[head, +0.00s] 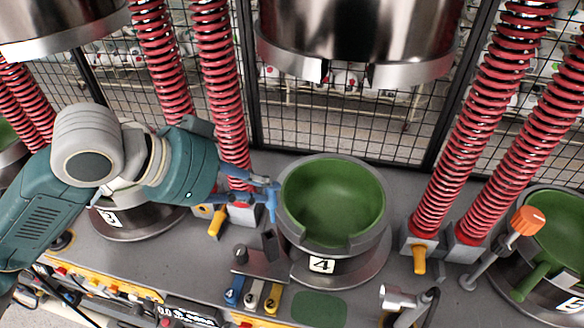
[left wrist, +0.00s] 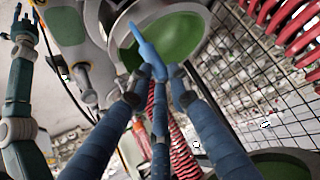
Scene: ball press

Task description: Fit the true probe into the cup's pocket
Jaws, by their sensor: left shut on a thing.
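The cup (head: 335,200) is a round grey-rimmed bowl with a green inside, marked 4, with a notch in its front rim. A green bowl also shows in the left wrist view (left wrist: 180,42). My left gripper (head: 262,190) is at the cup's left rim. Its blue fingers are shut on a bright blue probe (head: 271,205), which points downward in the head view; the probe (left wrist: 147,48) also sticks out past the fingers in the left wrist view. Whether it touches the rim is unclear. My right gripper (left wrist: 26,28) is small in the left wrist view, its jaw gap unclear.
A dark stand (head: 262,264) with blue, white and yellow tags is left of the cup's front. A green pad (head: 318,306) lies in front. Red springs (head: 222,90) stand behind left, others at right. A large metal cylinder (head: 358,40) hangs above the cup.

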